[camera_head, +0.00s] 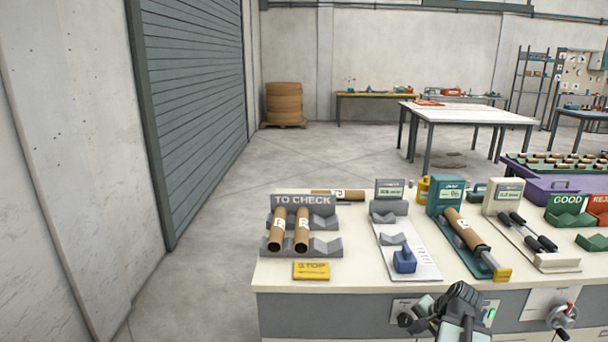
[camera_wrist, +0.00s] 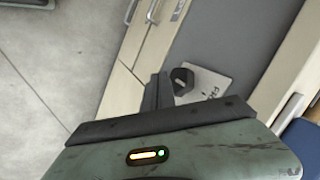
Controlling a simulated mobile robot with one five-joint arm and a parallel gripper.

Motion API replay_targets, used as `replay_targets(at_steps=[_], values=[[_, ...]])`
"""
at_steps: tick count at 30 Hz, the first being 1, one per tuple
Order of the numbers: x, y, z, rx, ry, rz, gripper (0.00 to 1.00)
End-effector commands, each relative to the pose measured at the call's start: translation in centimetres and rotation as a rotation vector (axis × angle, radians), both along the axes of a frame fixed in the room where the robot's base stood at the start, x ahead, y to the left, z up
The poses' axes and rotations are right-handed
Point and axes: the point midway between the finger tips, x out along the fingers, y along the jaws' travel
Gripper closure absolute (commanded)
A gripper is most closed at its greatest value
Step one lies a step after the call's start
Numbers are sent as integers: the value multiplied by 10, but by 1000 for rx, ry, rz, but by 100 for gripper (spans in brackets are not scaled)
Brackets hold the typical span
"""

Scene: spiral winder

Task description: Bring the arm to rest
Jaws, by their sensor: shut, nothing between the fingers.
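My gripper (camera_head: 424,314) is low in front of the workbench (camera_head: 325,306), at the bottom of the head view, beside a black knob (camera_head: 404,319) on the bench front. In the wrist view my gripper (camera_wrist: 157,88) has its dark fingers together with nothing held. There the black knob (camera_wrist: 182,80) shows just right of the fingers; I cannot tell whether they touch.
On the bench are a TO CHECK rack (camera_head: 302,245) with two cardboard tubes, a yellow STOP block (camera_head: 311,270), a gauge holding a tube (camera_head: 464,229) and a blue clamp (camera_head: 404,260). A handwheel (camera_head: 562,316) juts from the front. Floor at left (camera_head: 205,285) is clear.

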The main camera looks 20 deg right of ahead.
Motion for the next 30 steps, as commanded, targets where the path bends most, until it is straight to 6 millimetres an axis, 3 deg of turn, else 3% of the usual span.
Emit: replay_targets(at_steps=[1, 3, 6, 9, 15, 21, 24, 30], values=[[20, 35, -4, -19, 35, 105, 100], [41, 84, -10, -52, 89, 258, 100], [64, 157, -18, -111, 165, 485, 100], [74, 220, -23, -168, 230, 683, 100], [76, 313, -27, -268, 322, 976, 100], [67, 388, -29, -360, 390, 1212, 100], [67, 383, 14, -358, 391, 1203, 100], [68, 382, 72, -357, 389, 1200, 100]])
